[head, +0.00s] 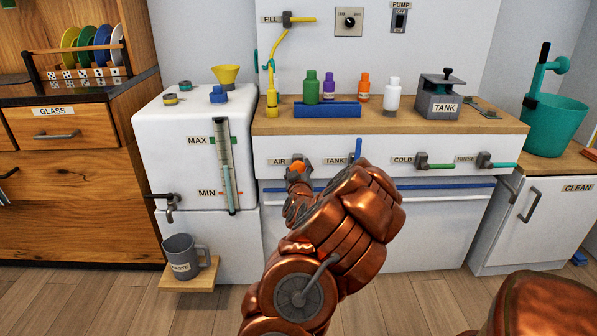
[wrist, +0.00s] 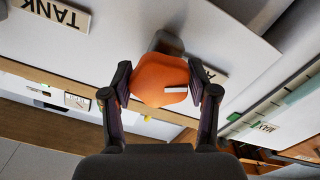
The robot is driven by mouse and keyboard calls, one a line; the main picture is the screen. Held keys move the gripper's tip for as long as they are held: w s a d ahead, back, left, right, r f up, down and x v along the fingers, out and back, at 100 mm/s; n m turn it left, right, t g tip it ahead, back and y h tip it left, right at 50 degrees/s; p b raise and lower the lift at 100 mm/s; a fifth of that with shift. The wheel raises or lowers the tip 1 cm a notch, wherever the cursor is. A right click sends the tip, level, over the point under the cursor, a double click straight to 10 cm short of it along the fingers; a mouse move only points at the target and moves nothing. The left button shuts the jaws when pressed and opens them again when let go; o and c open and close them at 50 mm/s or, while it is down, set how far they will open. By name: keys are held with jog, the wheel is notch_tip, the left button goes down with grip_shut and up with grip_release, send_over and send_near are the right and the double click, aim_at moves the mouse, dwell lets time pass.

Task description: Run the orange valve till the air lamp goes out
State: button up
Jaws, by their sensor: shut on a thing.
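The orange valve knob (head: 297,168) is on the white counter front beside the AIR label (head: 279,162), mostly covered by my gripper (head: 297,180). In the wrist view the faceted orange knob (wrist: 158,72) sits between both fingers of my gripper (wrist: 161,88), which is shut on it from either side. A white mark shows on the knob's lower right face. The AIR label (wrist: 214,74) is partly hidden behind the right finger. I cannot make out an air lamp in either view.
The TANK valve's blue handle (head: 358,149) stands upright just right of my gripper. The COLD (head: 435,165) and RINSE (head: 500,165) levers lie farther right. A white tank with a level gauge (head: 227,165) stands left, with a grey mug (head: 181,255) below its tap. Bottles stand on the counter.

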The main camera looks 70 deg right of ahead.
aim_at(299, 170)
jog(key=m+b, duration=0.2)
jog(key=m, duration=0.3)
jog(key=shift+f+b, duration=0.1)
jog(key=shift+b, duration=0.3)
jog(key=m+b, duration=0.3)
jog(key=m, duration=0.2)
jog(key=shift+m, duration=0.4)
jog(key=o, duration=1.2)
jog(key=shift+c, duration=0.2)
jog(key=shift+v, duration=3.75)
